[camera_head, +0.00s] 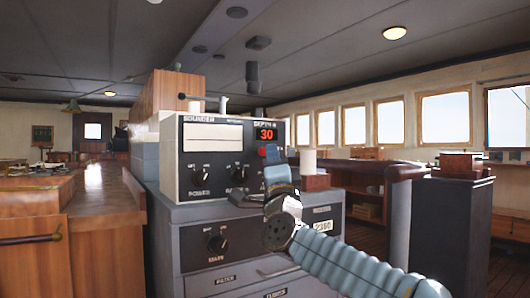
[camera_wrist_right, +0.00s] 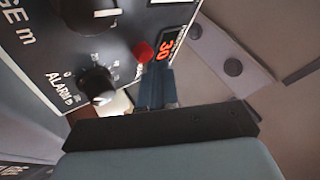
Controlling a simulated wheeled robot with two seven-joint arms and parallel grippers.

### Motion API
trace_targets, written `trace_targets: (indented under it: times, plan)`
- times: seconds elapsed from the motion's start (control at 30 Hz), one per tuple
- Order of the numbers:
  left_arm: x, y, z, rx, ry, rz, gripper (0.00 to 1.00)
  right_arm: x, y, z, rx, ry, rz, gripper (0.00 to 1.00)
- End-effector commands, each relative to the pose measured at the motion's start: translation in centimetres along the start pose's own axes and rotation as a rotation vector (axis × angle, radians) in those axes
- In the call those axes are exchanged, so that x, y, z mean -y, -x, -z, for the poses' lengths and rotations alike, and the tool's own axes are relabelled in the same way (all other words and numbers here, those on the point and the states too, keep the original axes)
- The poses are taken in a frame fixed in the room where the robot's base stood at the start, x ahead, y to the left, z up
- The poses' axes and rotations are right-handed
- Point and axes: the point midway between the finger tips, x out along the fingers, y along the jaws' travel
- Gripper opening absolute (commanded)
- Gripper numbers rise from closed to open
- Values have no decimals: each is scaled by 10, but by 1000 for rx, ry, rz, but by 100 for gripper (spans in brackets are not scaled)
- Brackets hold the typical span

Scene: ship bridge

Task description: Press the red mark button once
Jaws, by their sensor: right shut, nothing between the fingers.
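The red button (camera_head: 262,151) is on the front of the sounder unit (camera_head: 214,163), just below the red "30" depth display (camera_head: 265,134). In the right wrist view the round red button (camera_wrist_right: 143,52) sits beside the display (camera_wrist_right: 166,48). My right gripper (camera_head: 271,153) comes in from the lower right, its fingers pointing up in front of the panel, just right of the button. In the wrist view its blue-grey fingers (camera_wrist_right: 158,72) are shut and empty, with their tips close beside the button. I cannot tell whether they touch it. My left gripper is not in view.
Several black knobs are on the panel, including the alarm knob (camera_wrist_right: 97,84) near my fingers. A grey cabinet (camera_head: 194,248) with drawers stands below the unit. A wooden counter (camera_head: 102,190) is at left, and a dark pedestal (camera_head: 452,230) at right.

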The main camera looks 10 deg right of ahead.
Motion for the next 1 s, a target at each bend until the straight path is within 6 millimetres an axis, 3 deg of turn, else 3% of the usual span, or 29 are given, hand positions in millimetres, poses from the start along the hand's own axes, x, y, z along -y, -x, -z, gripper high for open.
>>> trace_targets:
  times: [1.0]
  plan:
    - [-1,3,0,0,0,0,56,-4,-6,-4,0,0,0,0]
